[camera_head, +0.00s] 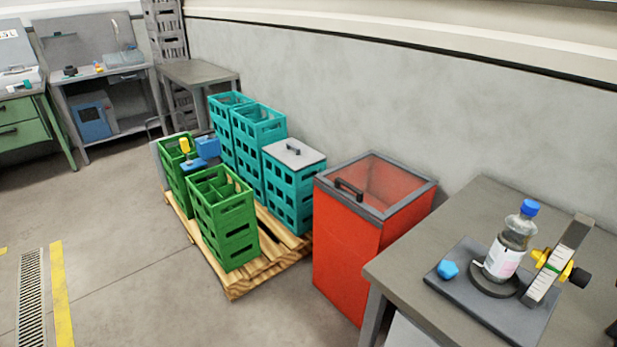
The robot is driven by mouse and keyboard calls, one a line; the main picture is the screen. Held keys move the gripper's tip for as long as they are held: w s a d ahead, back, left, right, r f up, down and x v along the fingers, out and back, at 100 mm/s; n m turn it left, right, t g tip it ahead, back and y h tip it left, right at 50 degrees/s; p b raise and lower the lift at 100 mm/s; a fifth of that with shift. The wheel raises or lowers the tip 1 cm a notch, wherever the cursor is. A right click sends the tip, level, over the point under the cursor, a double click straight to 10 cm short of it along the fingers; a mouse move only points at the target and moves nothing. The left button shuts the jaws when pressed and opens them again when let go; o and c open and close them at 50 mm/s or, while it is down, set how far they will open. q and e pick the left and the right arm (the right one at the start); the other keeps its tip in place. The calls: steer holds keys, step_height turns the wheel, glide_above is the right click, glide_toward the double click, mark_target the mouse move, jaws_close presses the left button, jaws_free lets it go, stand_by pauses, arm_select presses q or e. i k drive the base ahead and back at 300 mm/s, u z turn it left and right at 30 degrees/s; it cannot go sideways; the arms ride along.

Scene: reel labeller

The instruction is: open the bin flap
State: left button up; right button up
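The bin (342,245) is a tall red box standing between the pallet and the table at the right. Its flap (393,182) is a reddish see-through panel in a grey frame on top. The flap lies closed. A dark handle (349,189) sits on the flap's near left edge. Neither of my grippers shows in this view.
Green crates (222,222) and teal crates (290,188) stand on a wooden pallet (236,284) left of the bin. A grey table (411,265) at the right holds a bottle (506,250) on a dark board. Floor in front is clear.

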mark_target(357, 201)
steer(key=u, duration=0.95)
steer(key=i, duration=1.25)
steer(key=z, duration=0.25)
steer(key=i, duration=1.2)
steer(key=z, duration=1.25)
